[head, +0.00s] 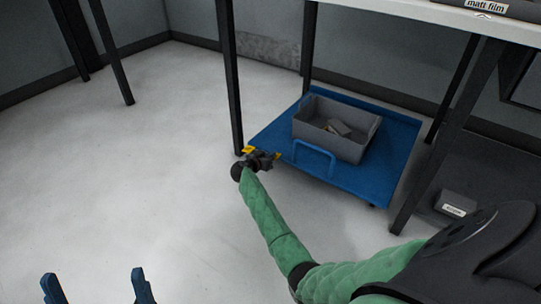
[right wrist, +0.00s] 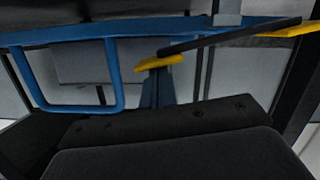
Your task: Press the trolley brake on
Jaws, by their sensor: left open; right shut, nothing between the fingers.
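The blue trolley (head: 385,180) stands under the table, with a blue loop handle (head: 315,150) at its near edge. Yellow pieces (head: 248,150) show at its left corner, partly covered by my right gripper (head: 262,159). In the right wrist view, one yellow piece (right wrist: 158,63) and another yellow piece (right wrist: 292,29) sit at a dark bar. The shut fingers of my right gripper (right wrist: 155,88) overlap the first yellow piece; I cannot tell whether they touch it. My left gripper (head: 96,284) is open and empty at the bottom left, far from the trolley.
A grey crate (head: 318,146) with small items sits on the trolley. A dark table leg (head: 231,75) rises right beside the yellow pieces. A labelled grey box (head: 457,203) lies at the right. The floor (head: 120,170) at the left is clear.

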